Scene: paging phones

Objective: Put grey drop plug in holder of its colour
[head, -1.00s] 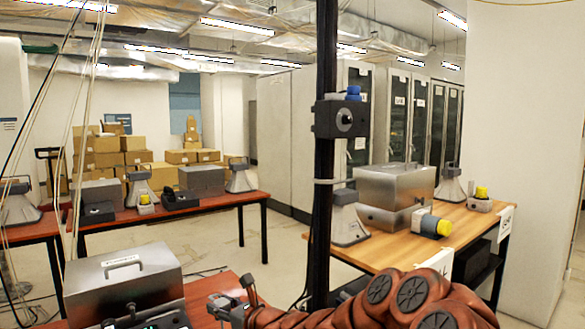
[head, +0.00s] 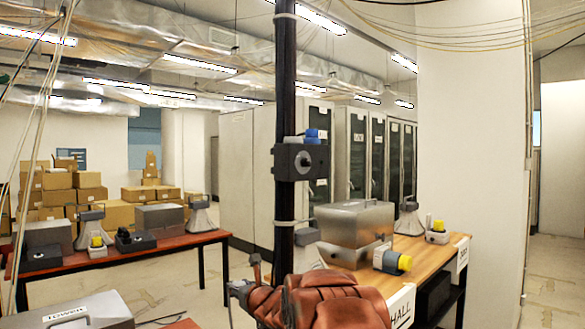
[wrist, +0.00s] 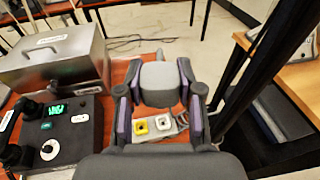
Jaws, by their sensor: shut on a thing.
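In the wrist view my gripper (wrist: 160,88) is shut on the grey drop plug (wrist: 160,77), a rounded grey piece between the two fingers. A small block with a yellow socket (wrist: 141,128) and a whitish-grey socket (wrist: 163,122) shows just below the plug in the picture, over the red table. I cannot tell the gap between plug and block. In the head view my gripper (head: 241,287) is small, beside my red-brown arm, and the plug cannot be made out there.
A metal case (wrist: 55,58) and a dark control box (wrist: 62,130) stand left of my gripper. A dark post (head: 285,200) carries a box with a blue plug (head: 312,134).

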